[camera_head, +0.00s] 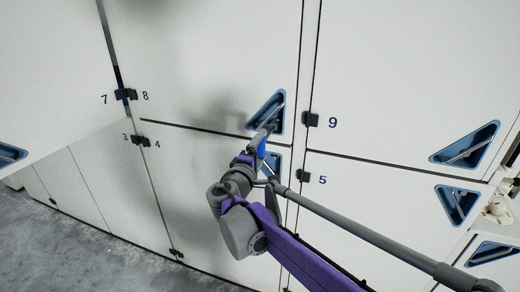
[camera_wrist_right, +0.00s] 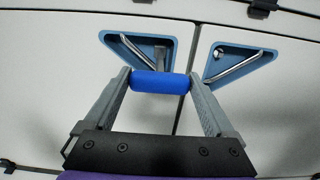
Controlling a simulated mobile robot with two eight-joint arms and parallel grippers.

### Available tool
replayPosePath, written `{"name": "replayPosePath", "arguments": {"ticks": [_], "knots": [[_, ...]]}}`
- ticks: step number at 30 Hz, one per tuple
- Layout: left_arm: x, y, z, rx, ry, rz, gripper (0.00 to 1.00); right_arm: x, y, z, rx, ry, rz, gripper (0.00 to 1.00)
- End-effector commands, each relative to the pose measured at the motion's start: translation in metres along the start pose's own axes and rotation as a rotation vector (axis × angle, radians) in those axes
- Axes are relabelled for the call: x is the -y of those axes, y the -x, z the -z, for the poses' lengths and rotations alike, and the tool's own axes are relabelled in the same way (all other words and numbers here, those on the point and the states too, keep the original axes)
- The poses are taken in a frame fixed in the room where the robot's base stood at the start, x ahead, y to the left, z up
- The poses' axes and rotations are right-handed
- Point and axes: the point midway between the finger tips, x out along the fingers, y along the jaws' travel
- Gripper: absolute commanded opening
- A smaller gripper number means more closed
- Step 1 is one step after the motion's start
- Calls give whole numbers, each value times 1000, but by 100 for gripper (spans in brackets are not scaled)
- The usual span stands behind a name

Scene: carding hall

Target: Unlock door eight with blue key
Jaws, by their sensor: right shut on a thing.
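Door eight (camera_head: 205,60) is a white panel marked with a dark blue 8. It looks shut, with a blue triangular recess (camera_head: 268,112) and a metal handle at its lower right corner. My right gripper (camera_head: 260,146) is just below and in front of that recess. It is shut on the blue key (camera_head: 262,141), whose thick blue cylindrical grip (camera_wrist_right: 160,82) lies across both fingers in the right wrist view. A grey piece extends from the blue grip toward a recess (camera_wrist_right: 112,41). I cannot tell whether it is in the lock. My left gripper is not in view.
Doors marked 7, 9 (camera_head: 400,70), 3, 4 and 5 surround door eight and look shut. The recess below (camera_head: 272,160) is close to my right gripper. Small black hinges (camera_head: 311,119) stick out at panel edges. Bare grey floor (camera_head: 60,245) shows at lower left.

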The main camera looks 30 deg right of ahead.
Motion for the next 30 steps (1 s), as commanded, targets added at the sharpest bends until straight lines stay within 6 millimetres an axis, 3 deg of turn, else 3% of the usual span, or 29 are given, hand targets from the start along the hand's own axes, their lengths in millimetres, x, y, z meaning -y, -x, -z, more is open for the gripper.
{"name": "replayPosePath", "arguments": {"ticks": [30], "knots": [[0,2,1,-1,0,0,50,0,-16,0,0,1,-1,0]]}}
